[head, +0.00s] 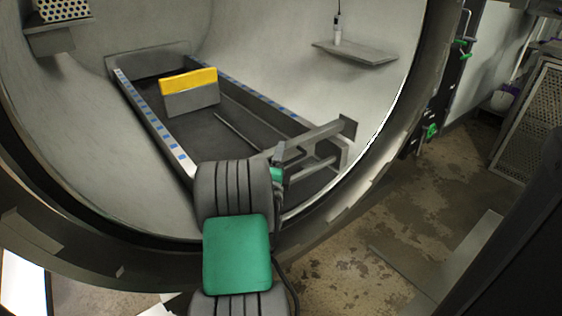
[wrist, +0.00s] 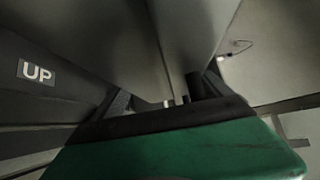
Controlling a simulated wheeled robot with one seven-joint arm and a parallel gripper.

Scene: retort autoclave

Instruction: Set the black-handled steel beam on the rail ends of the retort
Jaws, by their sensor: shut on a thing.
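The steel beam (head: 318,137) is a grey bar with a dark end plate, seen at the front of the retort (head: 215,40) in the head view. In the wrist view a large grey face of the beam (wrist: 180,40) fills the upper middle, with a dark handle part (wrist: 195,86) below it. My gripper (head: 284,168) is shut on the beam, partly hidden by my wrist. Two rails with blue marks, left (head: 150,118) and right (head: 250,95), run into the retort. The beam overlaps the right rail's near end in the picture; contact cannot be told.
A yellow-topped grey block (head: 190,95) stands between the rails, with a thin rod (head: 237,132) lying near it. A wall shelf (head: 355,53) holds a small bottle (head: 337,32). The retort's round rim (head: 400,110) surrounds my arm. Stained floor is open at right.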

